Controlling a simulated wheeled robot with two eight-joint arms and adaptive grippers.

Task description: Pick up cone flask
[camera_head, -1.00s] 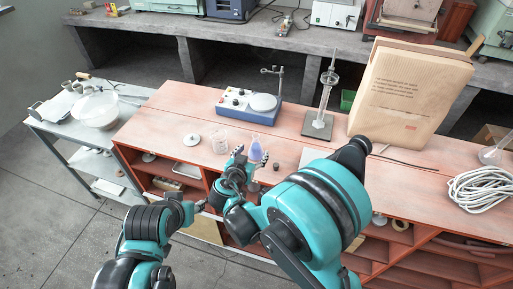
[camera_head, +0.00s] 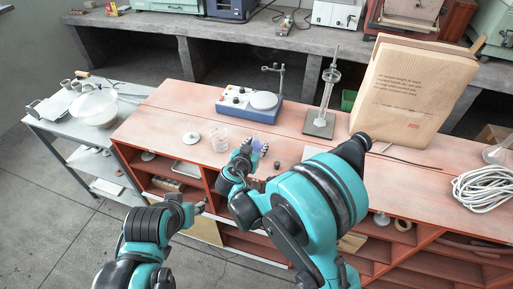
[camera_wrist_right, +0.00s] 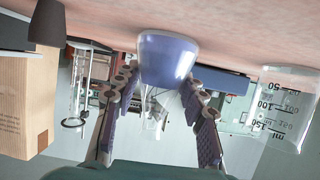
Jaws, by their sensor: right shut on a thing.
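The cone flask (camera_head: 261,143) holds something blue-violet and is at the front of the red bench, mostly hidden behind my right gripper in the head view. In the right wrist view, which is upside down, its blue-violet body (camera_wrist_right: 167,58) shows large between the fingers. My right gripper (camera_head: 249,154) is shut on the flask, with one finger on each side of it in the wrist view (camera_wrist_right: 158,95). I cannot tell whether the flask touches the bench. My left gripper (camera_head: 199,208) is low in front of the bench, small and partly hidden, apart from the flask.
A clear beaker (camera_head: 219,141) stands just left of the flask. A small dark stopper (camera_head: 277,165) is to its right. A blue stirrer (camera_head: 248,108) stands behind. A stand with glassware (camera_head: 319,124), a paper bag (camera_head: 411,98) and coiled rope (camera_head: 482,188) are further right.

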